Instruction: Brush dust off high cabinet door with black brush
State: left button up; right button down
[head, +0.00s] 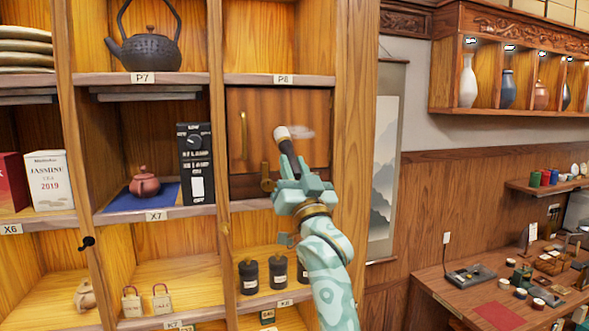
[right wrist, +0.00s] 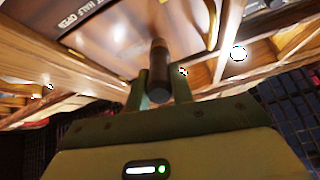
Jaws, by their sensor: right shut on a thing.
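The wooden cabinet door (head: 285,106) closes a compartment below the P8 label and has a vertical brass handle (head: 243,136) at its left. A pale, dusty-looking smear (head: 303,133) shows on it. My right gripper (head: 291,167) is shut on the dark handle of the black brush (head: 288,150), whose whitish tip points up and lies over the door beside the smear. I cannot tell whether the tip touches the door. The right wrist view shows the dark handle (right wrist: 159,70) between my fingers; the brush tip is not clear there. My left gripper is not in view.
A black teapot (head: 149,50) stands on the shelf at upper left. A red teapot (head: 145,183) and a dark box (head: 196,164) stand left of the door. Black canisters (head: 249,276) stand below. A wall shelf of vases (head: 468,82) is at right.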

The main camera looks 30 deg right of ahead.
jog(key=shift+w, duration=0.2)
jog(key=shift+s+d, duration=0.1)
jog(key=shift+d, duration=0.1)
jog(key=shift+s+d, duration=1.15)
jog(key=shift+d, duration=3.65)
jog(key=shift+w+a, duration=0.4)
jog(key=shift+a, duration=1.3)
jog(key=shift+w+a, duration=0.45)
jog(key=shift+a, duration=1.2)
jog(key=shift+w+a, duration=0.4)
jog(key=shift+a, duration=1.3)
jog(key=shift+d, duration=0.1)
jog(key=shift+s, duration=0.6)
jog(key=shift+s+a, duration=0.2)
jog(key=shift+s, duration=0.6)
jog(key=shift+s+a, duration=0.25)
jog(key=shift+s, duration=0.5)
jog(key=shift+s+a, duration=0.2)
jog(key=shift+s, duration=0.6)
